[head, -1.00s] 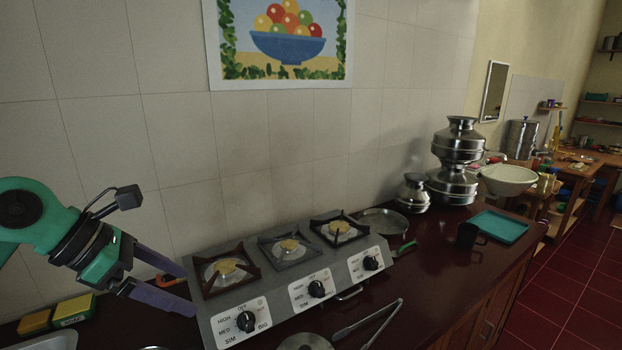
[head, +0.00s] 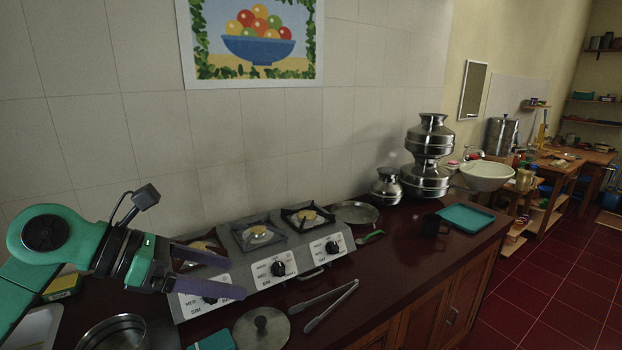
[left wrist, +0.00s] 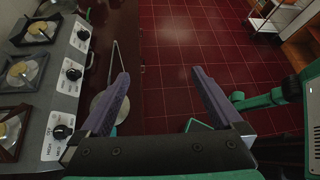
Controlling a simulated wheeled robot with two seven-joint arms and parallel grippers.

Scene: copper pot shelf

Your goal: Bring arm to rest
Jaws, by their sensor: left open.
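My left gripper (head: 222,272) reaches in from the left in the head view, above the left part of the gas stove (head: 262,240). Its two purple fingers are spread apart with nothing between them. In the left wrist view, the open fingers (left wrist: 163,100) point out over the counter edge and the red tiled floor. The stove shows at the left of that view (left wrist: 68,90). The gripper hides part of the stove's left burner and knob in the head view. My right gripper does not show in the head view.
Tongs (head: 330,303), a round lid (head: 261,328) and a steel pot (head: 114,332) are on the counter in front of the stove. Stacked metal pots (head: 428,160), a dark mug (head: 432,226) and a teal tray (head: 467,219) stand to the right. Open red floor (head: 545,290) lies beyond the counter.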

